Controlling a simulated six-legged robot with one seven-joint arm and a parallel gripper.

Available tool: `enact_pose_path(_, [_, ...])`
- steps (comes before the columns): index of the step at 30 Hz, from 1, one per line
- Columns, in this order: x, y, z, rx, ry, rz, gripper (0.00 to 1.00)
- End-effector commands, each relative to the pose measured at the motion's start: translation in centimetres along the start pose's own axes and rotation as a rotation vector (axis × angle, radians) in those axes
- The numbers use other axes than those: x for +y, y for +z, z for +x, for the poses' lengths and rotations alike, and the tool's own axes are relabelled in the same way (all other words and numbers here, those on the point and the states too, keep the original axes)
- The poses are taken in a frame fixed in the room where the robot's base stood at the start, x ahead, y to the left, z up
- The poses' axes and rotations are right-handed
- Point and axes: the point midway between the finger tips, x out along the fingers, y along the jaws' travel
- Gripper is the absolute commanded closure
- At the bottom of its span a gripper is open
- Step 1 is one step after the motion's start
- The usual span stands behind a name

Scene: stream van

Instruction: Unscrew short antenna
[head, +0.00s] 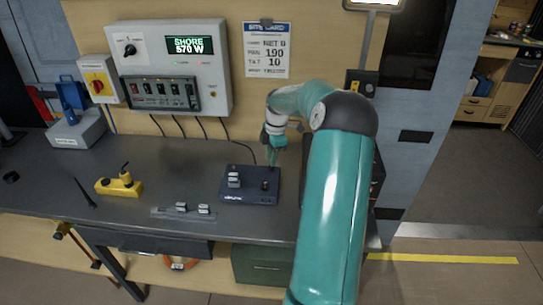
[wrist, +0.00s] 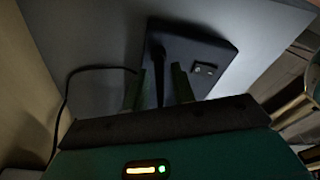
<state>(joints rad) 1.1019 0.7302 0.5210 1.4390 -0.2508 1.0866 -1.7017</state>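A dark flat box (head: 250,198) with a small label lies on the workbench; it also shows in the wrist view (wrist: 205,50). A thin black antenna (wrist: 158,78) stands up from the box in the wrist view. My gripper (head: 272,158) points down above the right part of the box. In the wrist view my gripper (wrist: 158,68) has its two green fingers apart, one on each side of the antenna. Dark gaps show between the antenna and both fingers, so it looks ungripped. In the head view the antenna is hard to make out under my gripper.
A grey strip (head: 170,215) with two small connectors lies near the bench's front edge. A power panel (head: 172,65) hangs on the wall behind. A cable (wrist: 72,85) runs beside the box.

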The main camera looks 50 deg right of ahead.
Motion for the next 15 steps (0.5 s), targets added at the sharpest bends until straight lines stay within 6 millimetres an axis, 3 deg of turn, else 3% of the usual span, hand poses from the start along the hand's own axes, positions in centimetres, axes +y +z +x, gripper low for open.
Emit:
enact_pose_path(8, [0.0,-0.03,0.0,0.0,0.004,0.036,0.74])
enact_pose_path(15, [0.07,-0.1,0.01,0.0,0.038,0.309,0.74])
